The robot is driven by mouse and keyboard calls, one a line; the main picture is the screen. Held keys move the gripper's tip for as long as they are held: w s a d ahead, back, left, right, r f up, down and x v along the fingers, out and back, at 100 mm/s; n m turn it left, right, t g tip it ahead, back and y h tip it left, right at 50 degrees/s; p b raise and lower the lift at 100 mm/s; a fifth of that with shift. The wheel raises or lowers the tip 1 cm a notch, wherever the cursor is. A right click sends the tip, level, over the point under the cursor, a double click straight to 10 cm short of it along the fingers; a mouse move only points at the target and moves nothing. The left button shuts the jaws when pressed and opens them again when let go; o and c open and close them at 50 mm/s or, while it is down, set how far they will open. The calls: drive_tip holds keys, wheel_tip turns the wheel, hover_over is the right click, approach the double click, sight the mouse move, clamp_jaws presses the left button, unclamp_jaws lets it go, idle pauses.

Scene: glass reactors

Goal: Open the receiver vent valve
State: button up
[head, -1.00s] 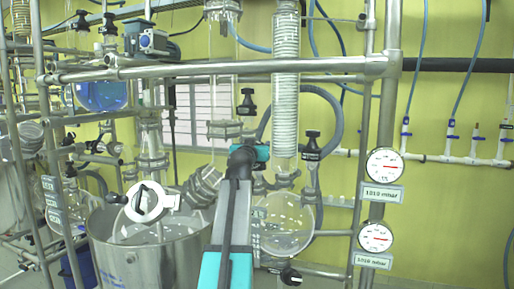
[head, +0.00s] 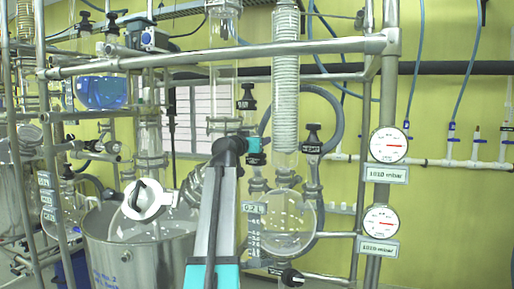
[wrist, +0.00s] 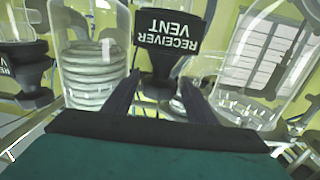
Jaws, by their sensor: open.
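The receiver vent valve has a black knob (wrist: 168,35) with white "RECEIVER VENT" lettering, upside down in the wrist view. In the head view it appears to be the left black knob (head: 247,97), left of the coiled condenser. My gripper (wrist: 160,82) is open, its dark fingers pointing at the valve. The lower part of the knob shows between the fingertips; I cannot tell whether they touch it. In the head view my gripper (head: 250,146) is just below that knob, its fingers hard to make out. The round glass receiver (head: 287,225) is lower right of it.
A second black-knobbed valve (head: 312,135) stands right of the coiled glass condenser (head: 285,75). Steel frame bars (head: 220,57) cross above my arm. Two pressure gauges (head: 388,145) are at right. A steel vessel (head: 140,255) stands at lower left.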

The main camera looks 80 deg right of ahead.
drive_tip(key=shift+d+f+m+g+b, duration=0.15)
drive_tip(key=shift+m+g+b, duration=0.35)
drive_tip(key=shift+b, duration=0.8)
drive_tip(key=shift+g+y+b, duration=0.3)
drive_tip(key=shift+g+b, duration=0.05)
drive_tip(key=shift+g, duration=0.15)
drive_tip(key=c, duration=0.9)
drive_tip(key=shift+o, duration=0.2)
drive_tip(key=shift+r, duration=0.2)
drive_tip(key=shift+a+r+t+p, duration=0.1)
drive_tip(key=shift+a+t+p, duration=0.1)
drive_tip(key=shift+t+p, duration=0.55)
drive_tip(key=n+t+h+p, duration=0.1)
drive_tip(key=n+t+p, duration=0.1)
drive_tip(key=p, duration=0.2)
drive_tip(key=shift+t, duration=0.25)
drive_tip(key=n+t+p, duration=0.2)
drive_tip(key=t+p, duration=0.1)
drive_tip(key=p, duration=0.4)
drive_tip(key=shift+p, duration=0.3)
